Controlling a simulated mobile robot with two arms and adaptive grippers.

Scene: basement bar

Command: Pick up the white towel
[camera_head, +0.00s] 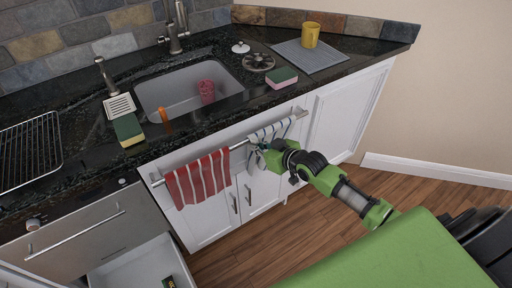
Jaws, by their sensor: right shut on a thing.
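The white towel (284,127), with darker stripes, hangs over the right end of the metal bar on the cabinet front below the sink. My right gripper (260,155) is at the towel's lower left part, shut on it. Part of the towel is hidden behind the gripper. My left gripper is not in view.
A red striped towel (198,180) hangs on the bar (237,145) to the left. The dark counter holds a sink (180,75), sponges (128,130), a yellow mug (310,35) on a grey mat (325,57). An open drawer (130,272) juts out below left. Wooden floor lies right.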

